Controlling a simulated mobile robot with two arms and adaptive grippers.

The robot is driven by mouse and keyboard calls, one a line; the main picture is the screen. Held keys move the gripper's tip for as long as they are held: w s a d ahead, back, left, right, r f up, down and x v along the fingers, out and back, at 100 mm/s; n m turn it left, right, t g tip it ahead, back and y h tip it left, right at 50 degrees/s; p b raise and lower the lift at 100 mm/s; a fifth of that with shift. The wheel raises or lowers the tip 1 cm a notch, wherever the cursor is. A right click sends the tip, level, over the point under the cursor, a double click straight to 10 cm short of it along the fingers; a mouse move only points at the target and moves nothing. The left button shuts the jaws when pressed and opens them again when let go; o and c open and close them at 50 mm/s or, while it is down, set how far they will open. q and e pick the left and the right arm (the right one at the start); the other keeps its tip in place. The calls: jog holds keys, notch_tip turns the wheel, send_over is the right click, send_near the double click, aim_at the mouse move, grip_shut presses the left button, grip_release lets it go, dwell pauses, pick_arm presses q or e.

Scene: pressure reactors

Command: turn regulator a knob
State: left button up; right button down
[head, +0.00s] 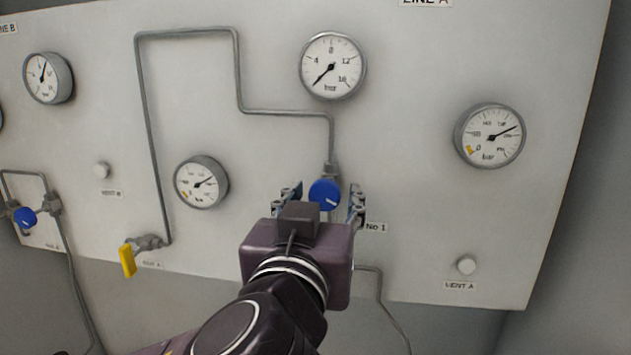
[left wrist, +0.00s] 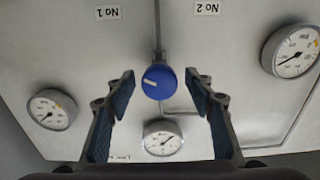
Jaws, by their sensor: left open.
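The regulator A knob (head: 324,193) is a round blue knob on the grey panel, below the top middle gauge on the Line A side. It also shows in the left wrist view (left wrist: 158,83), with a white pointer mark on its face. My left gripper (head: 325,199) is open, with one finger on each side of the knob. In the left wrist view both fingers stand clear of the knob, with a gap on either side. I cannot tell how far the fingertips are from the panel. My right gripper is not in view.
A second blue knob (head: 25,217) sits at the far left. A yellow valve handle (head: 128,260) is at lower left. Gauges stand above (head: 333,66), left (head: 201,182) and right (head: 490,136). Thin metal pipes run along the panel. A white vent button (head: 466,265) is at lower right.

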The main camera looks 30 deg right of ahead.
pick_arm(q)
jog(key=shift+w+d, duration=0.3)
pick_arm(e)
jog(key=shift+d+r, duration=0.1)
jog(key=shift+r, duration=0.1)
pick_arm(q)
jog(key=c, duration=1.2)
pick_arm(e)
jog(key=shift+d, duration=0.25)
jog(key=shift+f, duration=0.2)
